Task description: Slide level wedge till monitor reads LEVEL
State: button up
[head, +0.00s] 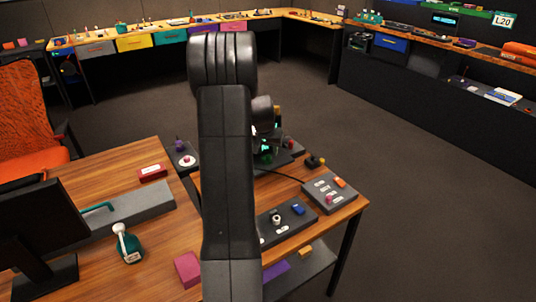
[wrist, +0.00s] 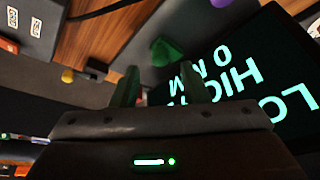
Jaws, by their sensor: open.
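My gripper (wrist: 168,78) is open, with one dark green finger on each side of the lower middle of the wrist view. A green piece (wrist: 166,52), which looks like the level wedge, lies beyond the gap between the fingertips. I cannot tell whether they touch it. The dark monitor screen (wrist: 268,70) stands at the right with glowing pale letters; "HIGH" and parts of "LO" and "0 MM" show, tilted and partly cut off by my gripper. In the head view my arm hides much of this spot, and only a bit of green (head: 265,157) shows beside it.
A dark panel (head: 270,232) with a white-topped knob and a blue button sits on the wooden desk (head: 345,208). A grey control box (head: 334,193) with coloured buttons is near the right edge.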

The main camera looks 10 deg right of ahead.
aim_at(268, 155)
jog(key=shift+x, duration=1.95)
jog(key=shift+c, duration=0.2)
